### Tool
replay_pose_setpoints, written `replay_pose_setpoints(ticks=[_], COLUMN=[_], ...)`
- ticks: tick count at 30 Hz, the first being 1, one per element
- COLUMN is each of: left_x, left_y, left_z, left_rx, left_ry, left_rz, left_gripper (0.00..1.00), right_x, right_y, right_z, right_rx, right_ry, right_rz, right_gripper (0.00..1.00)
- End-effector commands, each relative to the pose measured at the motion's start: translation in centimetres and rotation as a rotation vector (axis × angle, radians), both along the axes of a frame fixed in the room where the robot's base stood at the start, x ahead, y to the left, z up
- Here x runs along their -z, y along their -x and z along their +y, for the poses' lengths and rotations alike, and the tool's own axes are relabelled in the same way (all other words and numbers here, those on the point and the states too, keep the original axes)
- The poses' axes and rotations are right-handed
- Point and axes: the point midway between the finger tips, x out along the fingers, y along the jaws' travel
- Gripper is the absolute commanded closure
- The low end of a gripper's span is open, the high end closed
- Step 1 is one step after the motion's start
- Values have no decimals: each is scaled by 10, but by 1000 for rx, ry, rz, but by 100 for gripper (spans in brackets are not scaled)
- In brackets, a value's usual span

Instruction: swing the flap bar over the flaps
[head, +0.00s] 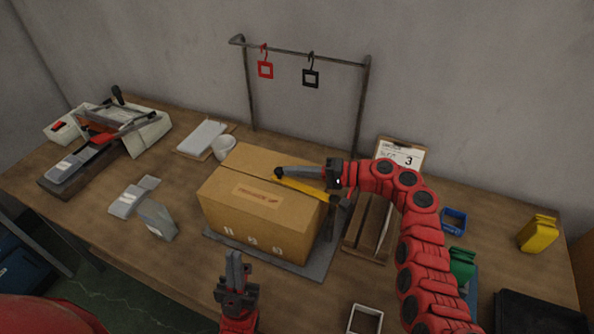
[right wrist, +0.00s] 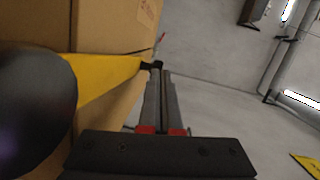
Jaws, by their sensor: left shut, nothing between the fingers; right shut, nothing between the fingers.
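A closed brown cardboard box (head: 262,215) stands on a grey base plate (head: 312,265) in the middle of the bench. The yellow flap bar (head: 305,189) lies over the right part of the box top, from a dark pivot post (head: 331,218) at the right side to a black end on the top. My right gripper (head: 281,172) is shut and empty, its fingertips close to that black end; contact is unclear. In the right wrist view the bar (right wrist: 100,78) runs up to the shut fingertips (right wrist: 156,70). My left gripper (head: 234,256) is shut and empty in front of the box.
A metal rack (head: 300,56) with a red and a black tag stands behind the box. A press-like device (head: 105,135) and grey packets (head: 133,196) lie left. A wooden holder (head: 369,228), a clipboard (head: 400,153) and coloured bins (head: 538,233) stand right. The front left bench is clear.

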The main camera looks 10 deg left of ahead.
Motion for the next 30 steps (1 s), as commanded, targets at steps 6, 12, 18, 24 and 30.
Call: replay_pose_setpoints(ticks=[6,12,18,24,30], left_x=[-1,0,3,7,9], left_y=[0,0,0,0,0], left_z=[0,0,0,0,0], left_rx=[0,0,0,0,0], left_ry=[0,0,0,0,0], left_rz=[0,0,0,0,0], left_gripper=[100,100,100,100,100], right_x=[-3,-8,-13,-18,-20], right_y=[2,3,6,8,10], right_z=[-12,-62,-117,-157,-176], right_rx=[-5,2,2,2,0], right_ry=[-3,-2,-2,-4,-4], right_rz=[-2,-3,-2,-2,-2], right_gripper=[100,100,100,100,100])
